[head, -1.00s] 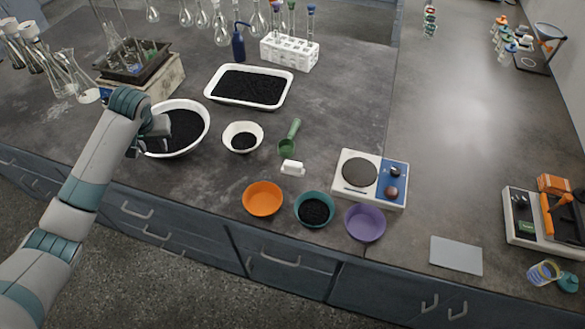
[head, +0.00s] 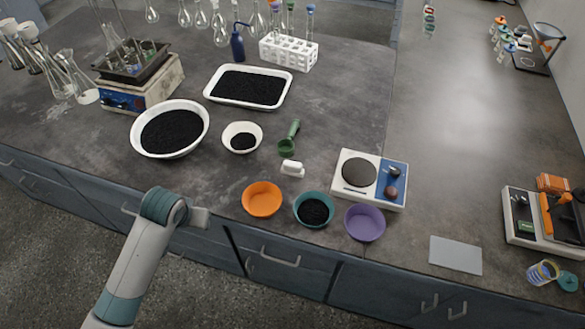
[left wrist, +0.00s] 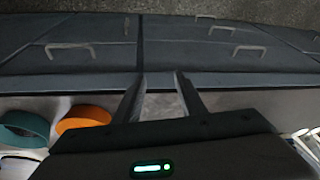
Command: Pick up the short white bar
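The short white bar (head: 292,168) lies on the grey bench, just below the green scoop (head: 289,140) and above the orange bowl (head: 262,199) in the head view. My left gripper (head: 201,217) is at the front edge of the bench, left of the orange bowl and well apart from the bar. In the left wrist view, its two fingers (left wrist: 162,88) are spread with nothing between them. I cannot make out the bar in that view. My right gripper is not in view.
Teal (head: 314,209) and purple (head: 365,222) bowls stand right of the orange one. A white bowl (head: 229,130) and a larger white basin (head: 135,141) with black grains stand to the left.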

